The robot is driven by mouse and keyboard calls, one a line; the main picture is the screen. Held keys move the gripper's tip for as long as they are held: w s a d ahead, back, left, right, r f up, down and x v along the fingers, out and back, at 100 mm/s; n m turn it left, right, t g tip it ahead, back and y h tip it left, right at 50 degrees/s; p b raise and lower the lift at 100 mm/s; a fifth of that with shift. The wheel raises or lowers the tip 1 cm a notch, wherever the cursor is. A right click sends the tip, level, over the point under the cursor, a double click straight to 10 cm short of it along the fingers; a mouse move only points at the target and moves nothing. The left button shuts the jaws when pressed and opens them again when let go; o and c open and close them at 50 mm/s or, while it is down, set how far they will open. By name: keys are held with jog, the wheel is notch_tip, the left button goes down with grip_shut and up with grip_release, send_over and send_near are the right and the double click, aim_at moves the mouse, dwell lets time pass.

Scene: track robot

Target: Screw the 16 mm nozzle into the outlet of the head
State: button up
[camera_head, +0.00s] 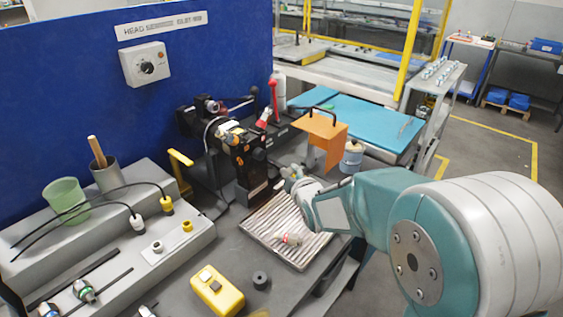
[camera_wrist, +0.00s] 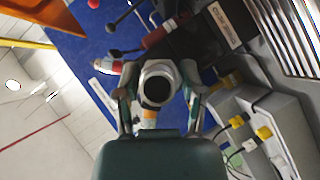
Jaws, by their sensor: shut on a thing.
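My gripper (camera_wrist: 158,100) is shut on a pale round part with a dark round opening, which looks like the nozzle (camera_wrist: 158,68); its size marking cannot be read. In the head view my gripper (camera_head: 292,181) is above the back edge of a ribbed metal tray, just right of a black bench fixture (camera_head: 246,152). The held part is too small to make out there. The fixture carries small fittings and a red-handled part. I cannot tell which opening is the outlet of the head, or whether the held part touches anything.
A yellow block (camera_head: 217,291) lies in front.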

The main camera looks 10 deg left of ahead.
jog(key=shift+w+a+r+n, duration=0.15)
jog(key=shift+a+r+n, duration=0.15)
jog(key=shift+a+r, duration=0.3)
jog(key=shift+d+r, duration=0.15)
jog(key=shift+r, duration=0.05)
jog(key=shift+d+r, duration=0.1)
jog(key=shift+d, duration=0.75)
jog(key=shift+y, duration=0.3)
jog(key=a, duration=0.2)
jog(key=w+a, duration=0.1)
jog(key=a, duration=0.1)
jog(key=shift+w, duration=0.1)
jog(key=shift+w+a, duration=0.85)
jog(key=shift+a, duration=0.25)
jog(key=shift+d, duration=0.2)
jog(key=shift+s+a, duration=0.1)
jog(key=shift+a, duration=0.1)
